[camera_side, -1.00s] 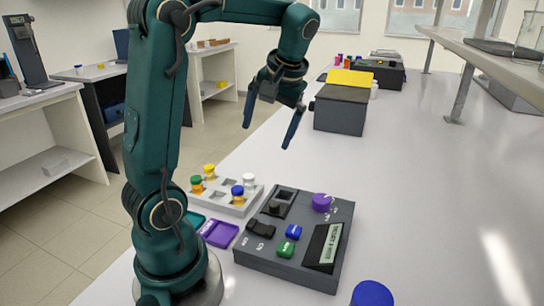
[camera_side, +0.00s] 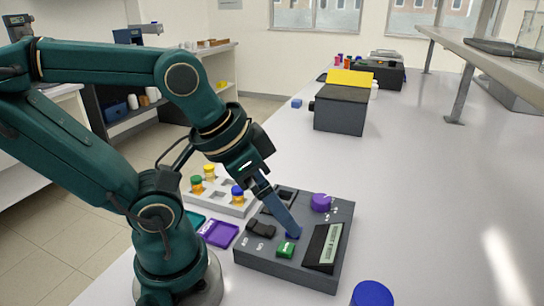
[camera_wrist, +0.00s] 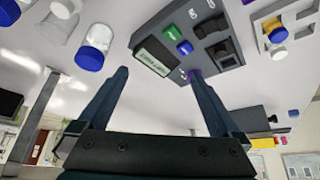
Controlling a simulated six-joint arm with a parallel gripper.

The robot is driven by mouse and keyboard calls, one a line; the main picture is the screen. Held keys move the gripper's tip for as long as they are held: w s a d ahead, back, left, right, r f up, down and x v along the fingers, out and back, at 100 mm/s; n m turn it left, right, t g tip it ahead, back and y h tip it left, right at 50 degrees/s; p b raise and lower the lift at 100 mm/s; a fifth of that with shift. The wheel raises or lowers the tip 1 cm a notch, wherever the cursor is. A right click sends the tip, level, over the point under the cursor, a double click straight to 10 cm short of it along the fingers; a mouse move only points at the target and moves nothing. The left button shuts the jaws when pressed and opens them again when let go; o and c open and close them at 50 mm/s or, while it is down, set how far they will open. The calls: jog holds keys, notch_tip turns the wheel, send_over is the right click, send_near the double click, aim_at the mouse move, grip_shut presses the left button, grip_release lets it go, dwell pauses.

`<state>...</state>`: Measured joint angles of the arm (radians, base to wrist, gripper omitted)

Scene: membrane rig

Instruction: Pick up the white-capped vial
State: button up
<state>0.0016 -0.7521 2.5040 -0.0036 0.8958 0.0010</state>
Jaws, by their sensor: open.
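The vial rack (camera_side: 222,198), a pale tray with square slots, stands left of the grey device. It holds green-capped (camera_side: 197,184), yellow-capped (camera_side: 209,171) and blue-capped (camera_side: 237,194) vials. The white-capped vial is hidden behind my gripper in the side view. In the wrist view a small white cap (camera_wrist: 279,53), probably that vial's, shows at the upper right by the blue one. My gripper (camera_wrist: 157,73) is open and empty, its fingers spread. In the side view its fingers overlap over the device near the blue button, right of the rack; I cannot tell whether they touch it.
The grey device (camera_side: 262,262) has a purple knob (camera_side: 321,202), a green button (camera_side: 286,249) and a display. A blue-lidded jar (camera_side: 372,293) stands at the front.

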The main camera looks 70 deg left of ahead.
jog(key=c, duration=0.4)
jog(key=shift+c, duration=0.2)
